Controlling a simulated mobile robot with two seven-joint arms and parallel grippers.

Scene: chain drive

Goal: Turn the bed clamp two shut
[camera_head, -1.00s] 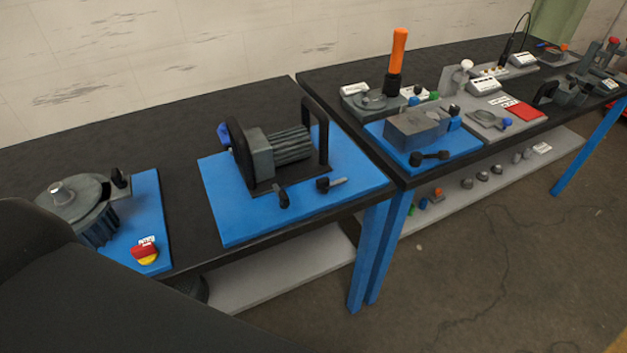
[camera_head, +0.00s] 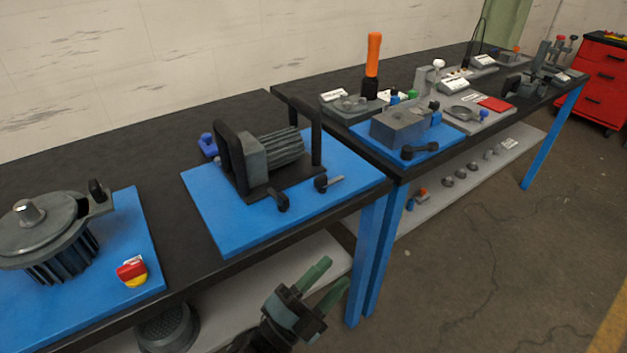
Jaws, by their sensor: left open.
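A grey ribbed motor (camera_head: 284,150) sits on a dark bed plate on a blue board (camera_head: 225,222). Two small black-knobbed clamp levers stand along the bed's front edge: a left one (camera_head: 281,200) and a right one (camera_head: 322,183) with a light metal stub. I cannot tell which is bed clamp two, or how far either is turned. My left gripper (camera_head: 335,271) is low at the bottom centre, in front of the table edge. Its two green fingers are apart and empty, clear of the levers. My right gripper is not in view.
Black upright hoops (camera_head: 316,142) stand at the motor's ends. A round grey machine (camera_head: 45,235) and a red-yellow switch (camera_head: 131,270) are at the left. A second bench with a grey block (camera_head: 398,126) and an orange-handled tool (camera_head: 373,58) adjoins at the right. A grey shelf (camera_head: 250,282) lies below.

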